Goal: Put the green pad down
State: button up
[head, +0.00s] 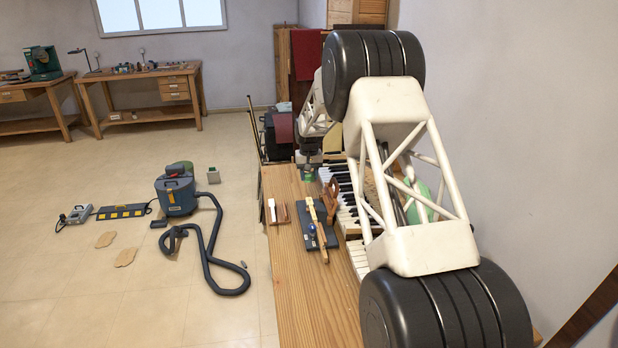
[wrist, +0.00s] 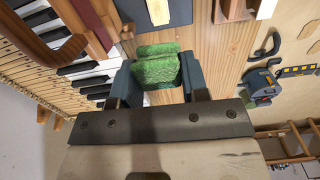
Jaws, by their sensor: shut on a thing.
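The green pad (wrist: 158,72) is a fuzzy block between the two dark fingers of my gripper (wrist: 158,80) in the wrist view. The fingers are shut on its sides. It hangs over the wooden tabletop, beside the piano keys; its height above the wood is hard to tell. In the head view a small bit of green (head: 308,173) shows under my gripper (head: 309,164), at the far part of the table. My arm hides much of the keyboard there.
Piano keys (wrist: 82,70) lie left of the pad in the wrist view. A dark tray (head: 318,238) with wooden pieces and a blue ball stands on the table (head: 300,290). Bare wood lies right of the pad.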

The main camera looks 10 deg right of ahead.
dwell(0.4)
jog(key=s+a+f+n, duration=0.1)
jog(key=s+a+f, duration=0.1)
jog(key=s, duration=1)
jog(key=s+a+f+n, duration=0.2)
jog(key=s+a, duration=0.3)
jog(key=s, duration=0.7)
jog(key=s+a+f+n, duration=0.2)
jog(key=s+a+f, duration=0.1)
jog(key=s, duration=0.9)
jog(key=shift+a, duration=0.15)
jog(key=shift+w, duration=0.1)
send_over(284, 244)
jog(key=shift+w+f, duration=0.1)
jog(key=shift+f, duration=0.7)
jog(key=shift+f, duration=1.8)
jog(key=shift+f, duration=0.1)
